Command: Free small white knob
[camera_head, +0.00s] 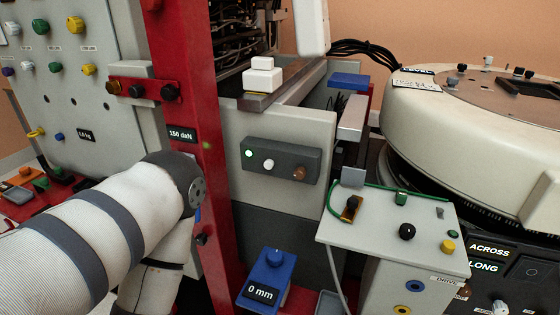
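A small round white knob (268,164) sits in the middle of a dark grey control strip (282,162) on the front of the pale grey housing. A lit pale-green button (249,153) is to its left and a brown knob (299,174) is to its right. Another whitish knob (500,307) shows at the bottom right edge, so I cannot tell from the picture alone which one the task means. My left arm comes in from the left and bends downward at a dark joint in front of the red post. Neither gripper is in view.
A red post (213,210) stands left of the strip. Below are a blue block marked 0 mm (265,277) and a pale control box (388,235) with knobs and a green cable. A large round cream machine (450,135) fills the right. Stacked white blocks (263,76) sit above the strip.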

